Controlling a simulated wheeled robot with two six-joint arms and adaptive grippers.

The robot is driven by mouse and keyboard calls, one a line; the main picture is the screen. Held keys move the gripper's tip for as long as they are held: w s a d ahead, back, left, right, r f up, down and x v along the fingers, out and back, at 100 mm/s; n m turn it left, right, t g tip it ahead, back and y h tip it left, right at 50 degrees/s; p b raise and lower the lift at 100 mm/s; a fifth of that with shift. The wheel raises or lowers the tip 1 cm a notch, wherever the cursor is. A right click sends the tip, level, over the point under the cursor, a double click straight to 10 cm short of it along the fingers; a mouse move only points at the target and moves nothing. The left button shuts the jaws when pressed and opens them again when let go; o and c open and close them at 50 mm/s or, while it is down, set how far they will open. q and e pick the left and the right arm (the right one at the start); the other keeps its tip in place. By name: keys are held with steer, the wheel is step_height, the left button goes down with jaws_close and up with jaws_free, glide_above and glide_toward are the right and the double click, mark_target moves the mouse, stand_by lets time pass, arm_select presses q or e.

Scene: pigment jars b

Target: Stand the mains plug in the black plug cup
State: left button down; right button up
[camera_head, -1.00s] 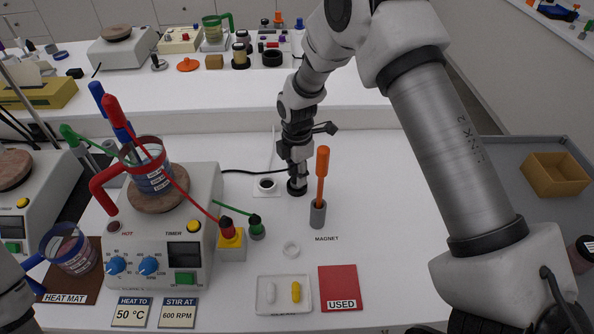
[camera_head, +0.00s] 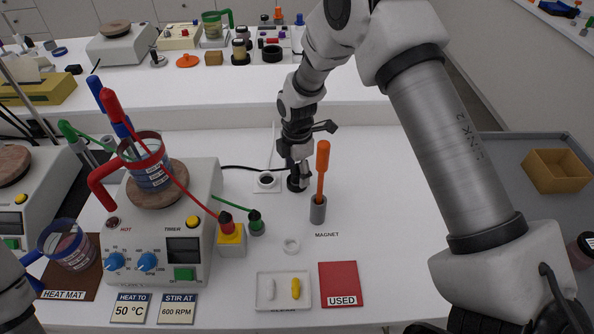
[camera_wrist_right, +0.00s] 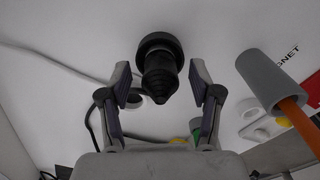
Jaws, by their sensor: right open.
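The mains plug (camera_wrist_right: 160,78) is black with a ribbed, tapering end. In the right wrist view it sits between the fingers of my right gripper (camera_wrist_right: 162,92), with a gap on each side. The gripper is open. A wider dark round rim, apparently the black plug cup (camera_wrist_right: 160,41), surrounds the plug's far end. The plug looks upright in it, but how deep it sits is hidden. In the head view my right gripper (camera_head: 298,168) is right above the dark cup (camera_head: 297,185), and its fingers hide most of the plug. My left gripper is out of view.
A magnet tool with an orange handle (camera_head: 322,165) stands in a grey holder close at right. A white plate with a dark round opening (camera_head: 266,181) is close at left. A hotplate (camera_head: 160,235) with a beaker stands further left. The table right of the magnet is clear.

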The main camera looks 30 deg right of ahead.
mark_target(297, 167)
step_height(297, 167, up, 12)
steer(key=shift+f, duration=0.15)
stand_by(0.5)
